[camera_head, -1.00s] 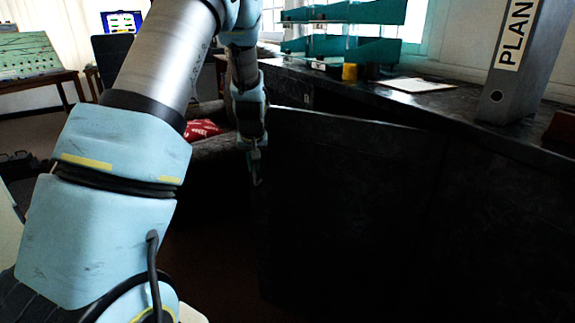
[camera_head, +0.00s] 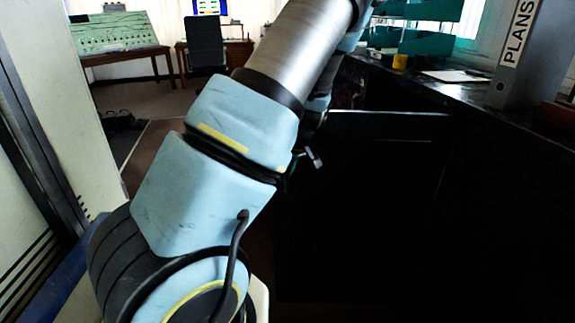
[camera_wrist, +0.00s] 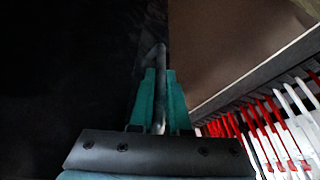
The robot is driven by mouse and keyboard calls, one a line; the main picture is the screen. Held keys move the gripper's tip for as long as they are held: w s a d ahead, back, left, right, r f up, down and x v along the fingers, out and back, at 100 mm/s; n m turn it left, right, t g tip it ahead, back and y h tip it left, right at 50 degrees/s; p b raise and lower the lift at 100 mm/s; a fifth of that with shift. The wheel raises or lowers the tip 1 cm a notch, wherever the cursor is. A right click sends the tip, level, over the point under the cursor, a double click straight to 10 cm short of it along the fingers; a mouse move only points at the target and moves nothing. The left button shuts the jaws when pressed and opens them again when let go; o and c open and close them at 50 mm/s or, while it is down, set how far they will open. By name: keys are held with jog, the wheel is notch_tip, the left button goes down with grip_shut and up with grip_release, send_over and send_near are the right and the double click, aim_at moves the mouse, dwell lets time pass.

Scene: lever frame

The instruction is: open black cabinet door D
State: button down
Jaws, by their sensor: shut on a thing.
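The black cabinet door D (camera_head: 375,190) is a large dark panel at the centre right of the head view. Its top edge stands apart from the counter front behind it, with a dark gap between, so it looks ajar. In the wrist view, dark surface fills the left side. My gripper (camera_wrist: 161,85) has its two teal fingers shut on a slim grey handle (camera_wrist: 160,60) that sticks out between them. In the head view my own arm mostly hides the gripper; a small grey piece (camera_head: 314,158) shows beside the arm. The door's letter is not readable.
A black counter (camera_head: 480,100) runs along the right, with a grey PLANS binder (camera_head: 520,60) and teal trays (camera_head: 415,42). A pale panel (camera_head: 50,100) stands close at the left. Red and white levers (camera_wrist: 265,130) show beyond brown floor (camera_wrist: 215,45) in the wrist view.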

jog(key=shift+s, duration=0.55)
jog(key=c, duration=0.9)
grip_release()
jog(key=v, duration=1)
jog(key=shift+d+r, duration=0.1)
jog(key=shift+r, duration=0.3)
jog(key=shift+s, duration=0.1)
jog(key=s+a+m+h, duration=0.1)
jog(key=s+a+m, duration=0.1)
jog(key=s, duration=0.3)
jog(key=s+a+r+m+g, duration=0.1)
jog(key=s+a+m, duration=0.1)
jog(key=s+a, duration=0.3)
jog(key=s+a+r+m+g+h, duration=0.1)
jog(key=s+a+m, duration=0.2)
jog(key=s, duration=0.2)
jog(key=shift+a+h, duration=0.3)
jog(key=shift+a, duration=0.05)
